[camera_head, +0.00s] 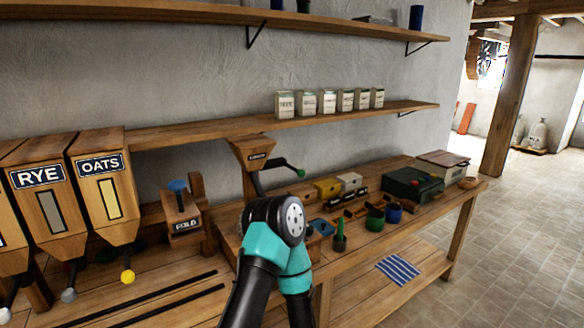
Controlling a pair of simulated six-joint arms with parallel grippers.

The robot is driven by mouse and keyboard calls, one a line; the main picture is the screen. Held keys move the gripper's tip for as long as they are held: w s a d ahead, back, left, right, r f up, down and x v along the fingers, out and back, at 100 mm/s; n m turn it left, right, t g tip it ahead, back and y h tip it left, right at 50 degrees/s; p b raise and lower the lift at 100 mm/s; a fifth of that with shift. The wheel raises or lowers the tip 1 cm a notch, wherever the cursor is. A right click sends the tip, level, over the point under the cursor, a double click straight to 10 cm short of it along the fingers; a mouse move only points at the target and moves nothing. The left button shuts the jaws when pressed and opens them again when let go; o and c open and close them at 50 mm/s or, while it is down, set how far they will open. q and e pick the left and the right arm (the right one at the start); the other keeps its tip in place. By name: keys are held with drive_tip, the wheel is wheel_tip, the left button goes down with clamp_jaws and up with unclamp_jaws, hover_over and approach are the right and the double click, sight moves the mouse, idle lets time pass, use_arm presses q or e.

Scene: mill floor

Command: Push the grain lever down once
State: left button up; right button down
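A wooden hopper (254,150) with a small dark label stands at the back of the bench; the label is too small to read surely. A dark lever with a green knob (299,173) sticks out to its right. Bins marked RYE (38,215) and OATS (104,200) stand at the left. A grey knob (69,295) and a yellow knob (127,277) hang below them. I cannot tell which of these levers is the grain lever. One of my arms rises from the bottom middle and hides part of the bench. Neither gripper shows.
A box marked FOLD (182,215) with a blue knob (177,185) stands between the bins and the hopper. Cups, a dark green box (412,186) and small blocks crowd the bench's right part. A striped cloth (398,269) lies on the lower shelf. Open floor is right.

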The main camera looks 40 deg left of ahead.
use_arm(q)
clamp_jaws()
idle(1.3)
